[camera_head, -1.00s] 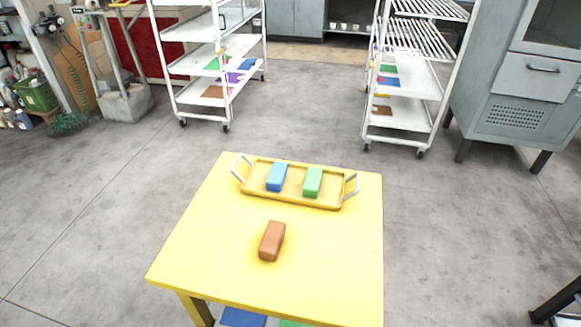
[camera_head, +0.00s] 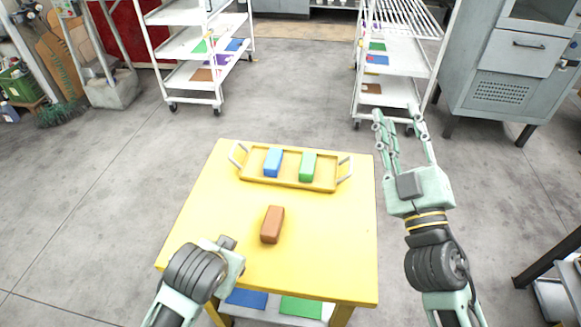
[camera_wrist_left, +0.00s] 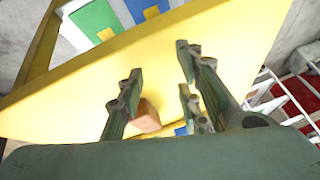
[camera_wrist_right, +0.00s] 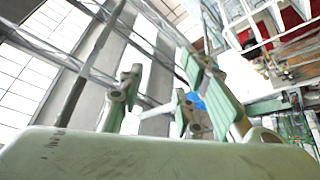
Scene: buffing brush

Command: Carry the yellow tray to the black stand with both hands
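The yellow tray (camera_head: 263,180) lies on the far part of the yellow table, with a pale handle at each end. A blue block (camera_head: 273,162) and a green block (camera_head: 308,166) stand in it. My right gripper (camera_head: 395,112) is raised to the right of the table, fingers spread and empty; its fingers also show in the right wrist view (camera_wrist_right: 160,90). My left gripper is over the near left of the table; in the head view its fingers are mostly hidden. In the left wrist view my left gripper (camera_wrist_left: 155,85) shows its fingers apart and empty. I cannot single out the black stand.
A brown block (camera_head: 272,225) lies on the yellow table (camera_head: 325,240) in front of the tray. White rack carts (camera_head: 190,75) stand behind, left and right (camera_head: 385,95). A grey cabinet (camera_head: 495,80) is at the right. A dark frame (camera_head: 548,262) shows at the right edge.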

